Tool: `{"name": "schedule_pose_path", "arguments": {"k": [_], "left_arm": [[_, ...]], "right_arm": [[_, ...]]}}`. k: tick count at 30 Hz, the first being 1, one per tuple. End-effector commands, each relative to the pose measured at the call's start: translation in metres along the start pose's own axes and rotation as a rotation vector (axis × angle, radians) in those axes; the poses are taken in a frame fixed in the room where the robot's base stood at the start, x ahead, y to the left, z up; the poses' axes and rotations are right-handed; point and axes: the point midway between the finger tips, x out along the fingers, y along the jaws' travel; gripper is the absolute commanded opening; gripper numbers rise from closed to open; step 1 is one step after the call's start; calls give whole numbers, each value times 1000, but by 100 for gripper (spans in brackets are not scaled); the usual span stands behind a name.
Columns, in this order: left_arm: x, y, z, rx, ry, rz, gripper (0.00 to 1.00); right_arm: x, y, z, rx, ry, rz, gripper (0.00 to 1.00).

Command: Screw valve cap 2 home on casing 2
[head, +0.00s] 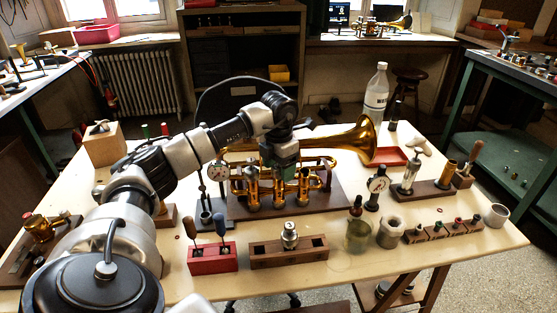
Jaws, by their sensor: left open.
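The brass horn (352,145) lies on a dark wooden board (335,203) at the middle of the table, its bell to the right. Its several valve casings stand in a row at the front; the middle one, which I take as casing 2 (278,192), is between two others. My left gripper (281,170) reaches in from the left and hangs pointing down over the valves. It is open; its fingertips are small and partly lost against the brass, and I cannot tell whether they touch anything. I cannot make out valve cap 2 for sure. My right gripper is not in view.
In front stand a red tool block (212,259) and a wooden block (262,254) with a silver piece. A white bottle (376,95) stands behind.

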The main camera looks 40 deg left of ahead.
Motion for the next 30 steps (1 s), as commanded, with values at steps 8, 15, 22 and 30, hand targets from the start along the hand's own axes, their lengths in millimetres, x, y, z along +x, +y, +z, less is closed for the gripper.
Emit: {"name": "schedule_pose_path", "arguments": {"k": [8,15,22,30], "left_arm": [[0,0,0,0,0,0,57],[0,0,0,0,-1,0,20],[0,0,0,0,-1,0,11],[-2,0,0,272,-1,1,11]], "right_arm": [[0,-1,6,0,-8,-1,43],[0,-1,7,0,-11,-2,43],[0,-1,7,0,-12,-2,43],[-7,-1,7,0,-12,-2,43]]}}
